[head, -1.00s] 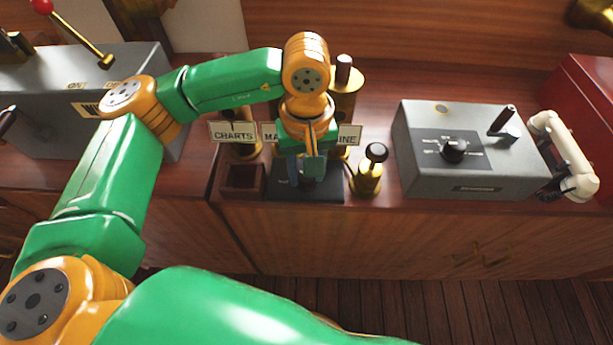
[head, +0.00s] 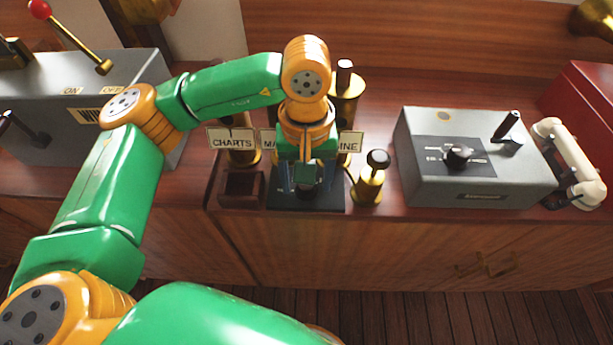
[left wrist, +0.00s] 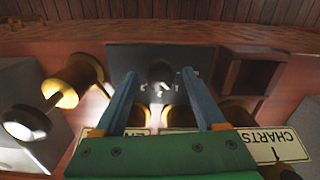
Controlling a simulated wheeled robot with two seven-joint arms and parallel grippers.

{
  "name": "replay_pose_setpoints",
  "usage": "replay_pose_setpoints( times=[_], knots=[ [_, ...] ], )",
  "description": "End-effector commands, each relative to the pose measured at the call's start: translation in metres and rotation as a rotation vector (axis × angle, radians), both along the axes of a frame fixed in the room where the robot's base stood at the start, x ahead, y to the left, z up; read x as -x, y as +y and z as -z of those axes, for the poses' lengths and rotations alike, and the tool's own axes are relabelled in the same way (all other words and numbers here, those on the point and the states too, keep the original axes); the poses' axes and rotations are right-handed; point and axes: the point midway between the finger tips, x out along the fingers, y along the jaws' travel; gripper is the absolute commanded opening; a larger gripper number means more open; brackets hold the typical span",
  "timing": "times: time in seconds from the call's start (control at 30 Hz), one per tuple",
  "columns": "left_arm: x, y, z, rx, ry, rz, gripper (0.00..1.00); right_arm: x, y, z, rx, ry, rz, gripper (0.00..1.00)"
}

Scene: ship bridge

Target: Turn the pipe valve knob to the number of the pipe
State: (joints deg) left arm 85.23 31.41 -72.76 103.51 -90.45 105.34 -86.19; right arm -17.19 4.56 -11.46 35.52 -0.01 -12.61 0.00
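The valve knob (left wrist: 160,73) is a small dark round knob on a black plate (left wrist: 120,58) with faint white marks around it. I cannot read its setting. My left gripper (head: 306,187) points down over this plate (head: 335,197) in the head view. In the left wrist view my left gripper (left wrist: 160,76) is open, with one blue finger on either side of the knob and gaps between. Labels stand behind the plate: "CHARTS" (head: 232,140), one starting "MA" (head: 268,141) and one ending "INE" (head: 350,143), the last two partly hidden. My right gripper is not in view.
Brass pipes with black caps stand beside and behind the plate, one at its right (head: 369,186). A small wooden open box (head: 243,187) is at its left. A grey box with a dial (head: 425,160) and a white handset (head: 570,165) are farther right. A grey lever box (head: 140,75) is left.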

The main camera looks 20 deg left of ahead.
Motion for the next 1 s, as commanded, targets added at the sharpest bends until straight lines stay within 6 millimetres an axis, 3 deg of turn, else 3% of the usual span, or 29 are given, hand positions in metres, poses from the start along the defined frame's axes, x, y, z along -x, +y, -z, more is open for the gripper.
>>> replay_pose_setpoints(
  times=[0.27,0.6,1.0],
  knots=[
    [-0.001,0.0,-0.004,0.001,-0.004,-0.001,0.71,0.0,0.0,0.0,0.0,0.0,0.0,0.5],
    [-0.001,0.0,-0.066,0.001,-0.004,-0.001,0.71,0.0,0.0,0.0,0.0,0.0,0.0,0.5],
    [0.0,0.0,-0.071,0.001,0.0,0.0,0.71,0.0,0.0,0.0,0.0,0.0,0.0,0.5]
  ],
)
